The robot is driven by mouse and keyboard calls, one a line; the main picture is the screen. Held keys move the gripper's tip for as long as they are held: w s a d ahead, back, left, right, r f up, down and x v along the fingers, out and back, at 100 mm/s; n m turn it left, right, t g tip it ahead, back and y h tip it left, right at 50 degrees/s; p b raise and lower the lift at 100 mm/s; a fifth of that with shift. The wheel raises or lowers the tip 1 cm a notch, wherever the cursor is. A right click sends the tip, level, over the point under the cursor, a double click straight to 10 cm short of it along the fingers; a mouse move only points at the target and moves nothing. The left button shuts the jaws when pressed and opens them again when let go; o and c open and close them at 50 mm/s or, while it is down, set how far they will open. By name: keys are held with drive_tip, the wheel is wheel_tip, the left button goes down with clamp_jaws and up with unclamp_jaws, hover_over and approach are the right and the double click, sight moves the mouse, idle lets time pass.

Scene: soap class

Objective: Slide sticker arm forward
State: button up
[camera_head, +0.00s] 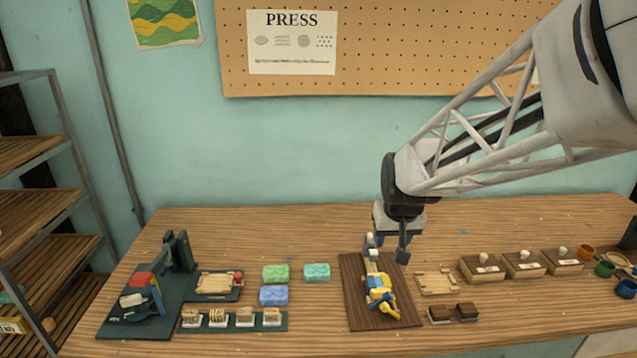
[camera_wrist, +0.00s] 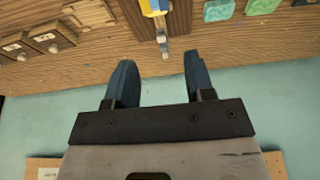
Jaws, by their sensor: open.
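A yellow and blue device (camera_head: 379,290), apparently the sticker arm, lies on a dark brown board (camera_head: 355,300) at the middle of the table. Its narrow pale bar points to the back of the table. The wrist view shows the bar's grey tip (camera_wrist: 163,47) and part of the yellow and blue body (camera_wrist: 154,6). My gripper (camera_head: 388,250) is above the back end of the board, pointing down. In the wrist view my gripper (camera_wrist: 158,62) is open and empty, with the grey tip lined up between the fingers.
Left stands a dark green press-like station (camera_head: 120,325). Green, teal and blue soaps (camera_head: 273,296) lie between it and the board. A wooden tray (camera_head: 437,282), two dark blocks (camera_head: 440,314) and knobbed boxes (camera_head: 524,264) stand right. The table's back strip is mostly clear.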

drive_tip(key=t, duration=0.1)
approach(372, 243)
drive_tip(key=shift+x, duration=1.1)
drive_tip(key=shift+w, duration=0.2)
drive_tip(key=shift+x, duration=3.85)
drive_tip(key=shift+c, duration=0.2)
drive_tip(key=shift+s, duration=0.1)
clamp_jaws()
